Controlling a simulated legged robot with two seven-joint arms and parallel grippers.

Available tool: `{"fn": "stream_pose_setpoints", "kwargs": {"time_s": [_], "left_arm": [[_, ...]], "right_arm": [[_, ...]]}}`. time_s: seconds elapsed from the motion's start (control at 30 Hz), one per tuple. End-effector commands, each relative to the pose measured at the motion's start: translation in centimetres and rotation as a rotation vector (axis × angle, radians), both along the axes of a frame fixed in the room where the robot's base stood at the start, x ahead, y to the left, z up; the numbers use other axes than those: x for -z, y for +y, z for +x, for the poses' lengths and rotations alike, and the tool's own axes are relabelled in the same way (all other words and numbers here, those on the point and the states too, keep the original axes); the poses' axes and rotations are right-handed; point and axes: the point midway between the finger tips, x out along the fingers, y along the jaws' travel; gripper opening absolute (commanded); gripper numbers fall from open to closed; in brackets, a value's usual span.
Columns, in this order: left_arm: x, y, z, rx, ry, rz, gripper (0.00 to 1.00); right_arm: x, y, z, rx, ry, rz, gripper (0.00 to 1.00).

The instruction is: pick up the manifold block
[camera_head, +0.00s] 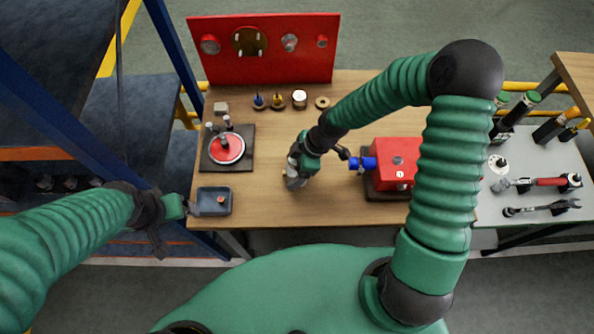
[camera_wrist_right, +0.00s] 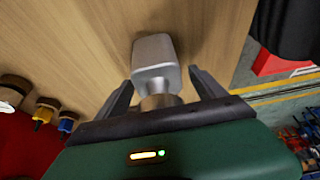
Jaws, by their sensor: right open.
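A smooth grey metal block (camera_wrist_right: 154,52) with a rounded neck shows in the right wrist view; it looks like the manifold block. It lies between the two fingers of my right gripper (camera_wrist_right: 162,80), which is open, with a finger on each side. I cannot tell whether the fingers touch it. In the head view my right gripper (camera_head: 293,180) is low over the middle of the wooden table, and the block is hard to make out there. My left gripper (camera_head: 190,207) is by the small dark tray at the table's left edge; its fingers are too small to read.
The dark tray (camera_head: 228,201) holds a small reddish part. A round red fixture (camera_head: 226,149) stands behind it. A red box with a blue fitting (camera_head: 393,164) is right of my right gripper. A red panel (camera_head: 264,50) stands at the back. Bare wood lies around (camera_head: 260,205).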

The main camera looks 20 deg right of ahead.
Motion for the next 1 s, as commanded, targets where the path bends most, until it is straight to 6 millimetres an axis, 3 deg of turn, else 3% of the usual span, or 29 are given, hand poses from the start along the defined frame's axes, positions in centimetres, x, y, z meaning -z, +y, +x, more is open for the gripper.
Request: {"fn": "stream_pose_setpoints", "kwargs": {"time_s": [0.23, 0.83, 1.0], "left_arm": [[0.02, 0.0, -0.01, 0.0, 0.0, 0.0, 0.79], [0.02, 0.0, -0.01, 0.0, 0.0, 0.0, 0.79], [0.01, 0.0, -0.01, 0.0, 0.0, 0.0, 0.79]], "right_arm": [[0.41, 0.14, 0.06, 0.001, -0.002, -0.001, 0.8], [0.4, 0.12, 0.11, 0.001, -0.002, -0.001, 0.01], [0.35, 0.13, 0.17, 0.001, -0.003, -0.001, 0.0]]}}
